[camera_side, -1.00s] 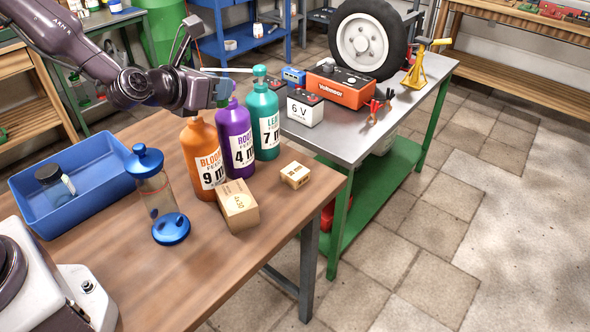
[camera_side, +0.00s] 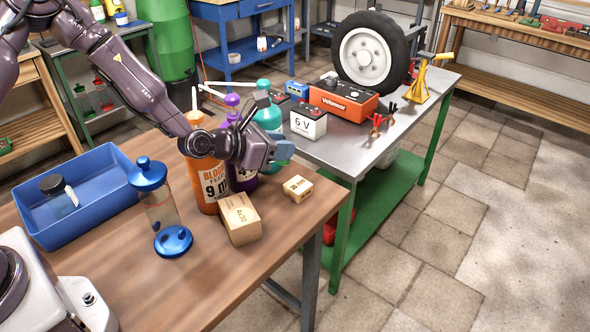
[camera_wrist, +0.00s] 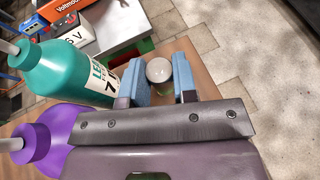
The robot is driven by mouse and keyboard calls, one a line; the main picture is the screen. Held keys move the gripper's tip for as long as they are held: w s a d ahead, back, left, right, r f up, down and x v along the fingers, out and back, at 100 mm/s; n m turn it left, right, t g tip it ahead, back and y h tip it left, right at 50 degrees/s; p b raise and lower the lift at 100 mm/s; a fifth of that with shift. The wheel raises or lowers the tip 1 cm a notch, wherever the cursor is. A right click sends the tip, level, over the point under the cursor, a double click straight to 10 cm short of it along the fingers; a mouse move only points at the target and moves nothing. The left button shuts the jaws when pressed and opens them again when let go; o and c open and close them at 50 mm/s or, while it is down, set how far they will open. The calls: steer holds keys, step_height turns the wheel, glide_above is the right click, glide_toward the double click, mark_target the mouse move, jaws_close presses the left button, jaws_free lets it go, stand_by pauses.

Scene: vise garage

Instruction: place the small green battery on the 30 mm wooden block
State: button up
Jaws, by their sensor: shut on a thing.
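The 30 mm wooden block (camera_side: 298,188) is the small pale cube near the right end of the brown table in the side view. My gripper (camera_side: 281,150) is raised above the table, a little above and left of the block in that picture. In the wrist view its two blue fingers (camera_wrist: 160,78) are shut on the small green battery (camera_wrist: 159,70). The battery's round silver-white end faces the camera, with a little green showing below it. In the side view the battery is hard to tell from the fingers. The block is not clearly seen in the wrist view.
Orange (camera_side: 206,180), purple (camera_side: 240,178) and teal (camera_side: 268,115) bottles stand beside and behind my gripper. A larger cardboard-coloured box (camera_side: 240,219) lies left of the block. A glass jar (camera_side: 160,212) and a blue tray (camera_side: 108,205) stand further left. The table's right edge is near the block.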

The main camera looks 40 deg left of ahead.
steer(key=w+f, duration=0.2)
steer(key=f, duration=0.1)
steer(key=w+f, duration=0.1)
steer(key=f, duration=0.1)
steer(key=shift+w+d, duration=0.25)
steer(key=shift+w, duration=0.15)
steer(key=shift+w+f, duration=0.15)
steer(key=shift+f, duration=1.55)
steer(key=shift+f, duration=0.1)
steer(key=o, duration=0.9)
